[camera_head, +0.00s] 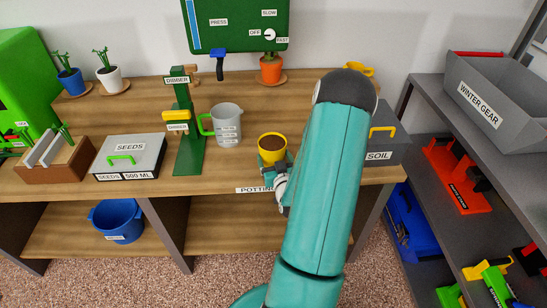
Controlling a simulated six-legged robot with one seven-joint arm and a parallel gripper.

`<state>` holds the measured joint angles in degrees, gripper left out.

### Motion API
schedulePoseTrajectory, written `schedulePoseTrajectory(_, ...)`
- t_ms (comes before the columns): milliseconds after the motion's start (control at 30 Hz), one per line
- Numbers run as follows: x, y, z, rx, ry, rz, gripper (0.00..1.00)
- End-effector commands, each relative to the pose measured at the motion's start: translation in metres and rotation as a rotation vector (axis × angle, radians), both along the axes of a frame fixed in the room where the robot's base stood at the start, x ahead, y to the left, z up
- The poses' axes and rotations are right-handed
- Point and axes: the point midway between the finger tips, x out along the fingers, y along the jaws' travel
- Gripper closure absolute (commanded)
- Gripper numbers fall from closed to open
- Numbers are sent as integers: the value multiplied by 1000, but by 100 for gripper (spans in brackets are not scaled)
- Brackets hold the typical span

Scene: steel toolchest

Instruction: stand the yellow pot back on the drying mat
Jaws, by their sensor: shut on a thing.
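The yellow pot (266,156) is upright, with dark brown soil or filling inside its rim. It is at the front middle of the wooden bench, just right of the grey mug. My gripper (275,173) is shut on the yellow pot from its near side. My teal arm hides much of the gripper and the bench to the right. I cannot tell whether the pot's base touches the bench top. I cannot make out a drying mat; it may be behind my arm.
A grey mug with a green handle (227,125) and a green dibber stand (187,145) are left of the pot. A grey seeds box (130,155) is farther left. A soil box (385,148) is right of my arm. A terracotta pot (271,70) stands behind.

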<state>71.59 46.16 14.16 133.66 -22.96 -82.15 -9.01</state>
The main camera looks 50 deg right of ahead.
Motion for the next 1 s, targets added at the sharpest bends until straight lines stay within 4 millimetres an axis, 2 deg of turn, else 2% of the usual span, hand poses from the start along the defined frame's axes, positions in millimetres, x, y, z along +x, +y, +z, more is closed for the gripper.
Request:
schedulePoseTrajectory(133,-5,2,-8,-2,-2,-2,66)
schedulePoseTrajectory(567,-9,4,-12,-1,-1,-3,66)
schedulePoseTrajectory(600,-9,4,-13,0,0,-3,15)
schedulePoseTrajectory(667,-9,4,-13,0,0,-3,3)
schedulePoseTrajectory(700,-9,4,-12,0,0,-3,0)
schedulePoseTrajectory(1000,-8,3,-8,-1,-1,-3,0)
